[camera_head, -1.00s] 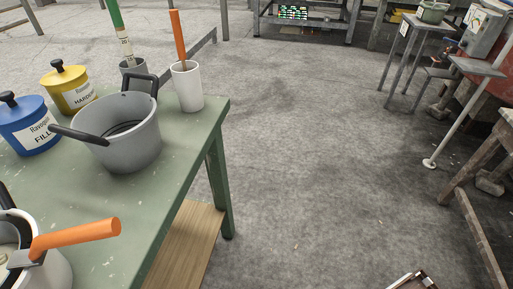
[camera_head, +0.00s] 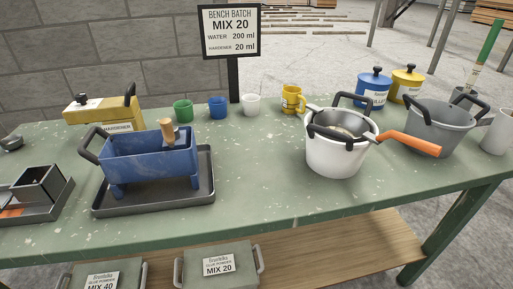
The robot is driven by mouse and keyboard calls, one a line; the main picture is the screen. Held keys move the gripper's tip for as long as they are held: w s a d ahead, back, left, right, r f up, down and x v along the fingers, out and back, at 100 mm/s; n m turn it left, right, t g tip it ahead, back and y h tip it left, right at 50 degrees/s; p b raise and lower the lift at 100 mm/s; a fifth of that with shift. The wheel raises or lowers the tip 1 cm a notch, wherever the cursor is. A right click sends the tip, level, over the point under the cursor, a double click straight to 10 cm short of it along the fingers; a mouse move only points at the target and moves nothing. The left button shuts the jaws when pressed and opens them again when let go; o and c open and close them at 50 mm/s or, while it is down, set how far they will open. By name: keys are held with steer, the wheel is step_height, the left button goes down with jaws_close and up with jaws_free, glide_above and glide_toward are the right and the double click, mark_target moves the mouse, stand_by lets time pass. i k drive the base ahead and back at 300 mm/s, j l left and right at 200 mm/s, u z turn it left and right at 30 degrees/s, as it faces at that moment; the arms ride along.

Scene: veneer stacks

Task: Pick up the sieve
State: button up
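A round grey metal bowl shape (camera_head: 340,121) sits in the mouth of a white pot (camera_head: 334,158) on the green bench, right of centre. An orange handle (camera_head: 408,143) sticks out from it to the right over the pot's rim. This looks like the sieve, but no mesh can be made out. The pot has black loop handles, and one partly covers the bowl shape. My gripper is not in view.
The green bench (camera_head: 262,175) also bears a blue trough (camera_head: 152,157) on a dark tray, several mugs, a grey pot (camera_head: 440,125) and blue and yellow lidded pots. A sign (camera_head: 231,32) stands behind. Bare benchtop lies between the trough and the white pot.

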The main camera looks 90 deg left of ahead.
mark_target(354, 125)
steer(key=u, duration=3.2)
